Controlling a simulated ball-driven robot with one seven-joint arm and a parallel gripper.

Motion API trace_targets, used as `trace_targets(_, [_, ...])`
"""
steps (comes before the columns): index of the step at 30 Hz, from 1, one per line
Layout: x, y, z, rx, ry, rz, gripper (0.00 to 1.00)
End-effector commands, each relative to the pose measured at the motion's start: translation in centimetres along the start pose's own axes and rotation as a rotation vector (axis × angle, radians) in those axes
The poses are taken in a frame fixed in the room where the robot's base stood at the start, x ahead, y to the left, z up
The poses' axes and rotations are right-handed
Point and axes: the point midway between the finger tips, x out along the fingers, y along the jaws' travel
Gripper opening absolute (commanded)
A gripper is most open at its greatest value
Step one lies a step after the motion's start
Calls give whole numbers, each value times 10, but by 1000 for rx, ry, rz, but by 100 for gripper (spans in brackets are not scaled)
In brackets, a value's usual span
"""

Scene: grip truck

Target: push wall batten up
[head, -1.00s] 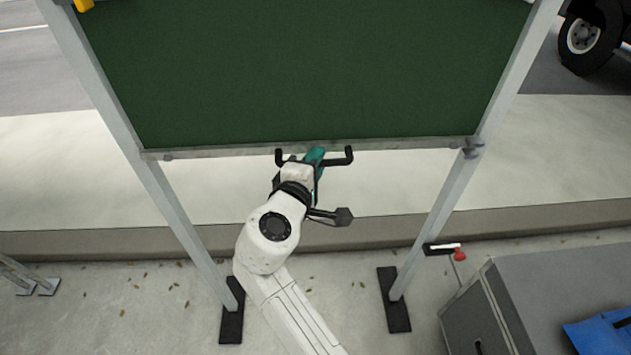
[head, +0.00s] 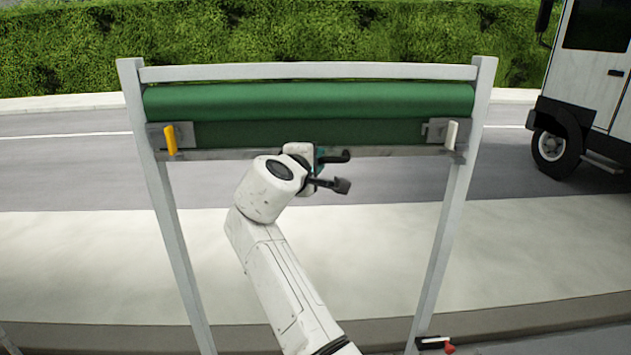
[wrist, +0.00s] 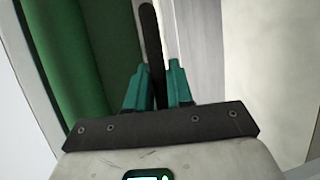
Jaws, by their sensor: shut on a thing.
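The batten (head: 380,151) is a grey bar along the lower edge of the green sheet (head: 290,132). Only a short strip of sheet shows between it and the green roll (head: 310,100) above. It looks roughly level between the two posts. My gripper (wrist: 155,88) has teal fingers shut on a dark handle (wrist: 151,40) at the batten's middle. In the head view the handle (head: 338,157) sticks out to the right of my wrist, which hides the rest and most of the fingers.
A yellow latch (head: 170,139) sits on the left post and a pale latch (head: 451,134) on the right post, both near the batten's height. A white top rail (head: 305,71) joins the posts. A truck (head: 583,85) stands at the right, and a hedge (head: 300,35) runs behind the road.

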Motion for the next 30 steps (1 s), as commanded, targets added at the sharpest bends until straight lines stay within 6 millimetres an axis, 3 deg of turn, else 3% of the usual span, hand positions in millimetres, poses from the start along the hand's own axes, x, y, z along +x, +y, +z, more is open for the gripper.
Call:
trace_targets(3, [1, 10, -1, 3, 3, 6, 0])
trace_targets(14, [0, 14, -1, 5, 4, 11, 0])
trace_targets(15, [0, 14, -1, 5, 4, 12, 24])
trace_targets(21, [0, 12, -1, 3, 3, 8, 42])
trace_targets(30, [-2, 9, -2, 2, 2, 3, 42])
